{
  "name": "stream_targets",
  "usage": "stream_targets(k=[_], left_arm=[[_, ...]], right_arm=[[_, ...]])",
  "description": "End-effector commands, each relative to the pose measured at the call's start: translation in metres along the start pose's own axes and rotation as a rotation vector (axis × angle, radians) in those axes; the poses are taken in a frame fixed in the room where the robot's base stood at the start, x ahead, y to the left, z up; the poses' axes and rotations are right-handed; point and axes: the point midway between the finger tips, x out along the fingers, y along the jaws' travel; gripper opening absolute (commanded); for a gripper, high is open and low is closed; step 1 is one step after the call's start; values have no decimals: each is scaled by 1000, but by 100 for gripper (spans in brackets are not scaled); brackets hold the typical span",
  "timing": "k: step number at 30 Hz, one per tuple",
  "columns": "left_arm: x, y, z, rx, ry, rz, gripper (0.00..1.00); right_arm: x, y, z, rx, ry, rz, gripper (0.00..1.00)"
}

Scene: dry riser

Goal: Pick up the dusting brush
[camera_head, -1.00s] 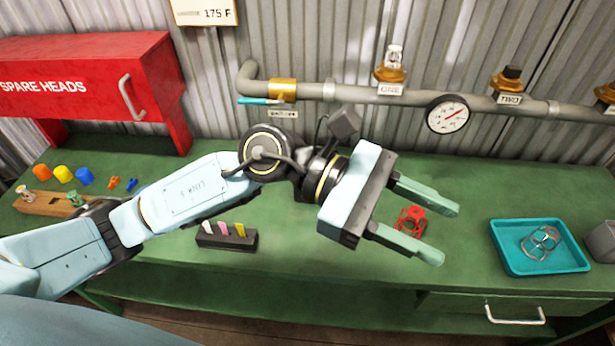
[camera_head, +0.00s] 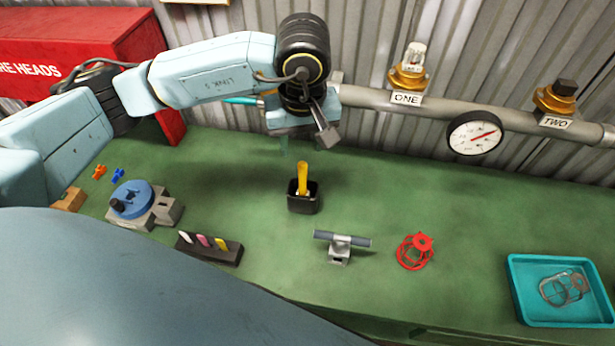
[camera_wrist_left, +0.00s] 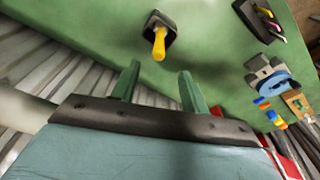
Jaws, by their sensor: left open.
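A brush with a yellow handle (camera_head: 303,174) stands upright in a small dark square holder (camera_head: 303,203) on the green bench. Its bristles are hidden in the holder. The handle also shows in the left wrist view (camera_wrist_left: 159,44), just beyond my fingertips. My left gripper (camera_head: 302,148) is above and behind the brush, fingers pointing down, mostly hidden by its own wrist in the head view. In the left wrist view the left gripper (camera_wrist_left: 158,72) is open with nothing between its green fingers. My right gripper is not in view.
A teal tray (camera_head: 558,317) stands right. A pipe (camera_head: 500,115) with a gauge (camera_head: 474,134) runs behind.

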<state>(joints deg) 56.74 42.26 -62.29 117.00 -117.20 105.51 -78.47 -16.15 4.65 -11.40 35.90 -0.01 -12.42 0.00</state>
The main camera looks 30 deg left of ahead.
Motion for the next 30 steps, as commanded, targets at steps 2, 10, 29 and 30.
stream_targets(k=[2, 10, 29, 30], left_arm=[[18, -1, 1, -1, -5, -4, 45], [56, 0, 1, 0, -3, 0, 45], [111, 3, 0, 0, -3, 2, 45], [111, 3, 0, 0, -2, 2, 45]], right_arm=[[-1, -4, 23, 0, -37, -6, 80], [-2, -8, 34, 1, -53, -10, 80], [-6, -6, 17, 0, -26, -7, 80], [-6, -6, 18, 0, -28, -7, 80]])
